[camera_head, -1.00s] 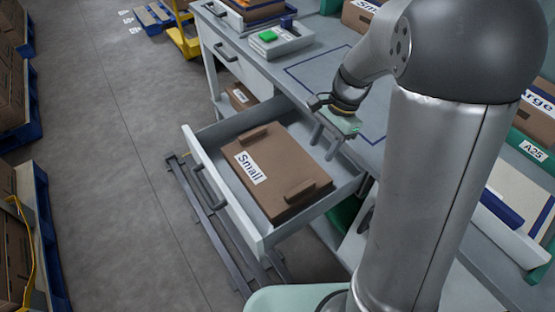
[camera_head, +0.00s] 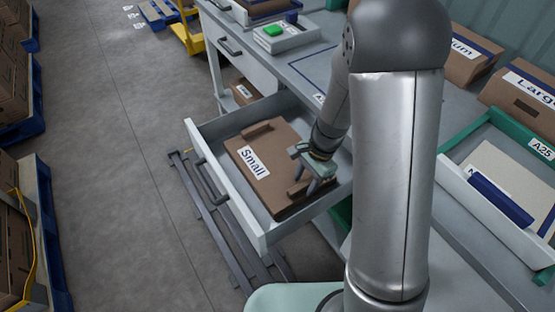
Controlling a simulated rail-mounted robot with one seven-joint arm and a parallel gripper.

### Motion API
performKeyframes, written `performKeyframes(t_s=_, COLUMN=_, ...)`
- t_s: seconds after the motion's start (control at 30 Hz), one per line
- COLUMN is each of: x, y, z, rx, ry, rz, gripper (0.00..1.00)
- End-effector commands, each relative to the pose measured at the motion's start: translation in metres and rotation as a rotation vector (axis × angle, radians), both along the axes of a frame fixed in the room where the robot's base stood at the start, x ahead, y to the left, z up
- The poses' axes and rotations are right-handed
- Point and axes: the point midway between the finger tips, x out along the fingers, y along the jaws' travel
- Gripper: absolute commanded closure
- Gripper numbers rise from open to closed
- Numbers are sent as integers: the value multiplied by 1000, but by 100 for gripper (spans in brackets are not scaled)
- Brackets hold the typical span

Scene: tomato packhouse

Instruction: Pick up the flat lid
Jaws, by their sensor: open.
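The flat lid (camera_head: 262,184) is a brown cardboard panel with a white "Small" label. It lies in the open drawer (camera_head: 216,186) and has two raised strips, one at its far end (camera_head: 257,130) and one at its near right end. My gripper (camera_head: 306,186) is open, with its fingers pointing down at the near right strip. The fingers partly cover that strip. I cannot tell whether they touch it or are just above it.
The drawer walls surround the lid closely. The grey bench (camera_head: 310,68) stands behind, with a device with a green button (camera_head: 273,30). A green-edged tray (camera_head: 500,118) is at right. Pallets with boxes stand at far left, and the floor (camera_head: 110,130) between is clear.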

Motion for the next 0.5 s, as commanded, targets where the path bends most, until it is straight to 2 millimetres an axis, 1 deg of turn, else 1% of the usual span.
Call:
performKeyframes(t_s=0.03, x=-1, y=1, z=-5, rx=0, ry=0, rz=-1, gripper=56)
performKeyframes(t_s=0.1, x=-1, y=2, z=-7, rx=0, ry=-1, rz=0, gripper=56)
performKeyframes(t_s=0.3, x=-1, y=2, z=-7, rx=0, ry=-1, rz=0, gripper=56)
performKeyframes(t_s=0.33, x=-1, y=2, z=-7, rx=0, ry=-1, rz=0, gripper=62)
performKeyframes(t_s=0.37, x=-1, y=2, z=-7, rx=0, ry=-1, rz=0, gripper=70)
performKeyframes(t_s=0.4, x=-1, y=2, z=-7, rx=0, ry=-1, rz=0, gripper=81)
performKeyframes(t_s=0.47, x=-1, y=2, z=-7, rx=0, ry=-1, rz=0, gripper=98)
performKeyframes(t_s=0.5, x=-1, y=2, z=-7, rx=0, ry=-1, rz=0, gripper=100)
